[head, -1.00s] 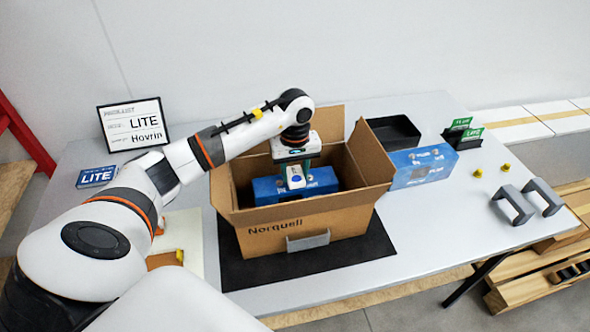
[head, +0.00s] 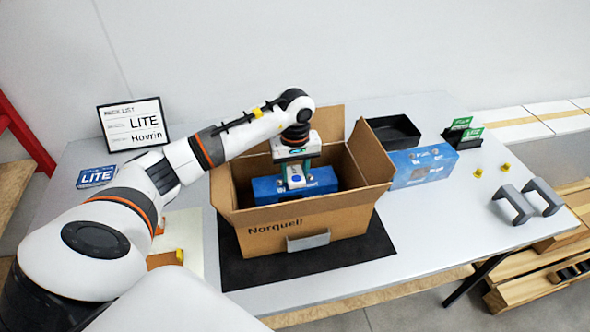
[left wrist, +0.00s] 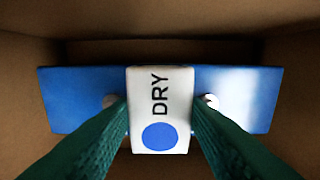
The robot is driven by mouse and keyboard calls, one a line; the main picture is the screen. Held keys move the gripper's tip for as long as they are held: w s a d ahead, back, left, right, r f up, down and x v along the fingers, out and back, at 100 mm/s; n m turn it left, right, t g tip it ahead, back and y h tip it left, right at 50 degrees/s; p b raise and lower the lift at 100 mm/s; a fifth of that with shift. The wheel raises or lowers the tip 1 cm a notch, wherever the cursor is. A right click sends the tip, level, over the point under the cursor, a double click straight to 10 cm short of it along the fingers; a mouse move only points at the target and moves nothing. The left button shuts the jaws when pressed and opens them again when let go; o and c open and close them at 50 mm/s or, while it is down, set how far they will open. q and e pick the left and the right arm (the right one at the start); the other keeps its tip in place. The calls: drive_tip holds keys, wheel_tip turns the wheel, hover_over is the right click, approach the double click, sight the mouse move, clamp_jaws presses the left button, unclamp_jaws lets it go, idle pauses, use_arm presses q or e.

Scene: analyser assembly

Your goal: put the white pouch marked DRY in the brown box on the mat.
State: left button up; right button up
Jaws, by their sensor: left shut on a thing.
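The brown box (head: 300,222), marked Norquell, stands open on the dark mat (head: 362,252). The white pouch (left wrist: 172,100) marked DRY, with a blue dot, is between the green fingers of my left gripper (left wrist: 158,108) in the left wrist view. In the head view the pouch (head: 296,181) and my left gripper (head: 295,172) are down inside the box opening. A blue box (left wrist: 75,90) lies in the brown box, behind the pouch as the wrist camera looks down. I cannot tell whether the pouch touches it. My right gripper is not in view.
A blue carton (head: 424,168), an empty black tray (head: 396,132) and a holder with green cards (head: 463,134) stand right of the box. Grey handles (head: 528,200) and small yellow pieces (head: 478,173) lie farther right. A LITE card (head: 97,177) and pick list sign (head: 133,125) are at left.

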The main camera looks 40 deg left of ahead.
use_arm(q)
drive_tip(key=shift+f+b, duration=0.25)
drive_tip(key=shift+b, duration=0.05)
idle(0.5)
drive_tip(key=o, duration=1)
drive_tip(key=shift+o, duration=0.2)
wheel_tip(320, 180, up, 12)
drive_tip(key=p, duration=0.6)
drive_tip(key=shift+p, duration=0.4)
idle(0.4)
